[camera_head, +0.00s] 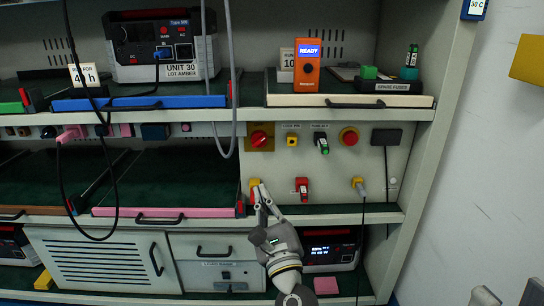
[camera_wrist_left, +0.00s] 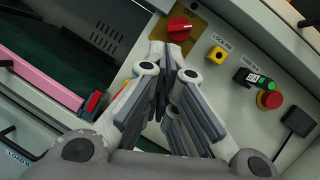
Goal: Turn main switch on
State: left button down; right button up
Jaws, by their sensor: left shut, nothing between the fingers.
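The likely main switch is a red rotary knob (camera_head: 260,138) on a yellow plate, on the grey panel under the upper shelf. In the left wrist view the red knob (camera_wrist_left: 179,28) is at the top, just beyond my fingertips. My left gripper (camera_head: 264,194) is shut and empty, below the knob in the head view and apart from it there. In the wrist view its closed fingers (camera_wrist_left: 168,62) point up toward the plate; I cannot tell whether they touch anything. Another yellow-plated control behind the fingers is partly hidden. My right gripper is not seen.
Right of the knob are a small yellow lock (camera_head: 292,140), a green-marked black switch (camera_head: 321,143) and a red button (camera_head: 349,136). A red switch (camera_head: 302,188) and yellow plug (camera_head: 358,184) sit lower. Cables hang at the left; the upper shelf (camera_head: 350,101) overhangs.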

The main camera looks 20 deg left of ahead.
aim_at(259, 140)
pick_arm(q)
jog(key=w+h, duration=0.1)
jog(key=w, duration=0.3)
jog(key=w+n+b, duration=0.1)
jog(key=w, duration=0.2)
jog(key=w+n+h+b, duration=0.1)
jog(key=w, duration=0.3)
jog(key=shift+w+a+f+h, duration=0.1)
jog(key=shift+w+a+h, duration=0.15)
jog(key=shift+w+h, duration=0.1)
jog(key=shift+w+a+r, duration=0.15)
jog(key=shift+a+r, duration=0.9)
jog(key=shift+r, duration=0.1)
jog(key=shift+a+r, duration=0.35)
jog(key=shift+r, duration=0.15)
jog(key=shift+s, duration=0.2)
jog(key=shift+a+r+m+p, duration=0.15)
jog(key=shift+a+m+p, duration=0.15)
jog(key=shift+p, duration=0.3)
